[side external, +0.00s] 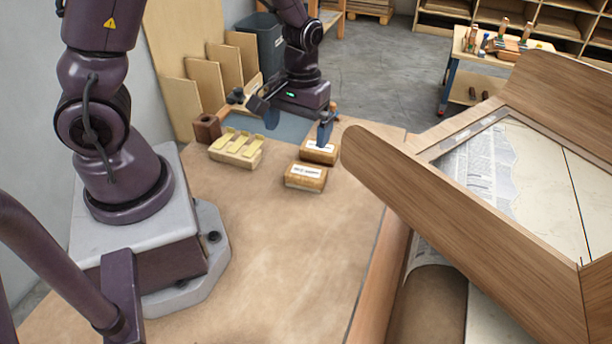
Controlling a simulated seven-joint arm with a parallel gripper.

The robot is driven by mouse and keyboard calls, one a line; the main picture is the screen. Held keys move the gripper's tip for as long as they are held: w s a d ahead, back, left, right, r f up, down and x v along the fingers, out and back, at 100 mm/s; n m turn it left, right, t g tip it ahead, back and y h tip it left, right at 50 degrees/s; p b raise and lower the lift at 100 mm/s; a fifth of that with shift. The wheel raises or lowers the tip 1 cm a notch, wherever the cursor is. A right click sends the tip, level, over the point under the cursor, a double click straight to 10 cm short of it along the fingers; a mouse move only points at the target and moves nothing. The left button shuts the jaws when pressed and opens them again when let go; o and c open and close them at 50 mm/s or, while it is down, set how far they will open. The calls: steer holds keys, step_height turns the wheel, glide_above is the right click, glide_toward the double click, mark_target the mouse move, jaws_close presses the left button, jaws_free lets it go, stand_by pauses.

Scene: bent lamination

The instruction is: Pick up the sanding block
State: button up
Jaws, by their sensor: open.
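Two small tan-brown blocks with white labels lie close together on the bench. The rear labelled block (312,156) is partly covered by a finger of my gripper. The front labelled block (304,183) is fully in view. The label print is too small to read, so I cannot tell which is the sanding block. My gripper (291,128) is open at the far end of the bench, its fingers wide apart. One finger is at or just behind the rear block; contact cannot be told. No block is seen between the fingers.
A pale slatted wooden piece (236,158) and a dark brown block (207,127) stand left of the blocks. A blue-grey mat (284,128) lies behind. A large wooden frame (440,185) rises at right. The bench (270,240) in front is clear.

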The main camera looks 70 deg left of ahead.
steer(key=w+a+f+n+t, duration=0.1)
steer(key=w+n, duration=0.1)
glide_above(306, 171)
step_height(306, 171, down, 7)
steer(key=shift+s+d+r, duration=0.1)
steer(key=shift+d+r, duration=0.05)
steer(key=shift+f, duration=3.05)
steer(key=c, duration=0.6)
